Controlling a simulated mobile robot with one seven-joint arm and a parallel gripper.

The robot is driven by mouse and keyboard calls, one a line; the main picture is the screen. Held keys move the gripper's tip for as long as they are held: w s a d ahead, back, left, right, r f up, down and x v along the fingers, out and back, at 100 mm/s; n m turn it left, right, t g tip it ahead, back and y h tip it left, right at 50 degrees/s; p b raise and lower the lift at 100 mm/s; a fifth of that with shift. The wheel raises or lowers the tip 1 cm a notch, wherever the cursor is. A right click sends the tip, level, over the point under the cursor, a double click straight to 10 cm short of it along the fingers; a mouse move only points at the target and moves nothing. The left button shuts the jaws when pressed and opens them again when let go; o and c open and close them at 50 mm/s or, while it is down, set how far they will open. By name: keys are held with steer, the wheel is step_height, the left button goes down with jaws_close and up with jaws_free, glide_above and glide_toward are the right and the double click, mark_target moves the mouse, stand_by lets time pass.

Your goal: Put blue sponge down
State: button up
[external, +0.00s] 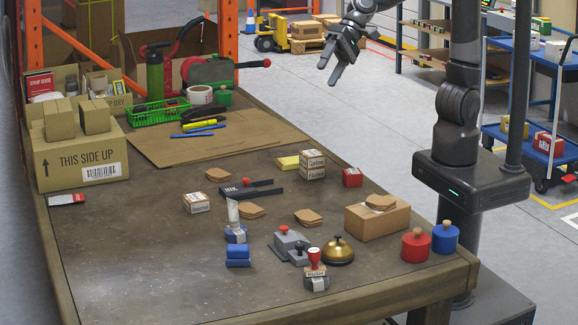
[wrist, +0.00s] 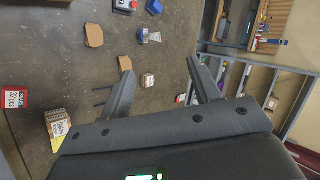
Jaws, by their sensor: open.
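A blue piece (wrist: 155,6), probably the same sponge, shows at the top edge of the wrist view, partly cut off. My gripper (external: 328,76) is raised well above and beyond the table's far right side, away from the sponges. In the wrist view its fingers (wrist: 160,66) are spread with nothing between them.
Around the sponges are a grey stamp device (external: 288,243), a brass bell (external: 339,251), a stamp (external: 316,281) and brown pads (external: 251,211). A cardboard box (external: 377,222) and red and blue canisters (external: 416,246) stand at right. The table's front left (external: 130,265) is clear.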

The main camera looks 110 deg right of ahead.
steer(key=s+d+f+n+g+h, duration=0.1)
steer(key=s+n, duration=0.3)
steer(key=s, duration=0.4)
steer(key=s+d+f+n+h, duration=0.2)
steer(key=s+d+n, duration=0.2)
steer(key=s, duration=0.4)
steer(key=s+d+f+n+g+h, duration=0.1)
steer(key=s+n, duration=0.3)
steer(key=s, duration=0.4)
steer(key=shift+s+d+f+g, duration=0.2)
steer(key=shift+d+f+g, duration=0.1)
steer(key=shift+d, duration=0.6)
